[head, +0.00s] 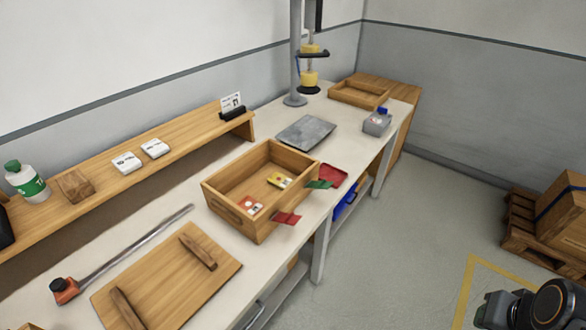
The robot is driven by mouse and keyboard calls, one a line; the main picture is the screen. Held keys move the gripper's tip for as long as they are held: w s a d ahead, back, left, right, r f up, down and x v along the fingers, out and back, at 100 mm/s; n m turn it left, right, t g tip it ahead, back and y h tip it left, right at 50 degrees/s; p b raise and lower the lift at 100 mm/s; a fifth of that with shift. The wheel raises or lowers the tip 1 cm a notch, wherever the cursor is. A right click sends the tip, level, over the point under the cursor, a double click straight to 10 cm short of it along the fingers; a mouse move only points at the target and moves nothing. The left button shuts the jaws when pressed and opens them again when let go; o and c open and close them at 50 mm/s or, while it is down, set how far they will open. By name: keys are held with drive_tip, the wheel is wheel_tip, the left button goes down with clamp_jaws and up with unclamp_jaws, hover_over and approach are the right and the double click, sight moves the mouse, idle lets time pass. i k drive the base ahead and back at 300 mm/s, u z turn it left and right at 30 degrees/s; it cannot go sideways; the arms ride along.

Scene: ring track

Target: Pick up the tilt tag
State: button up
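No item has a readable tilt marking, so I cannot tell for sure which one is the tilt tag. Inside the open wooden crate (222,207) lie a small red-and-white tag (251,205) on the left and a yellow tag with a light patch (280,181) on the right. Two white labelled packs, a left one (126,162) and a right one (155,148), lie on the wooden shelf. Part of my arm shows at the lower right, over the floor and away from the bench. My gripper's fingers do not show.
A wooden lid (165,285) with two battens and a long-handled tool (125,252) lie on the bench left of the crate. Red (287,218) and green (319,184) strips stick out at its front. A grey plate (306,131) lies behind. Floor (420,220) in front is clear.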

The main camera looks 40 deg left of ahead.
sight(280, 181)
drive_tip(key=u, duration=0.35)
drive_tip(key=i, duration=0.85)
drive_tip(key=u, duration=1.4)
drive_tip(key=i, duration=0.6)
drive_tip(key=u, duration=0.6)
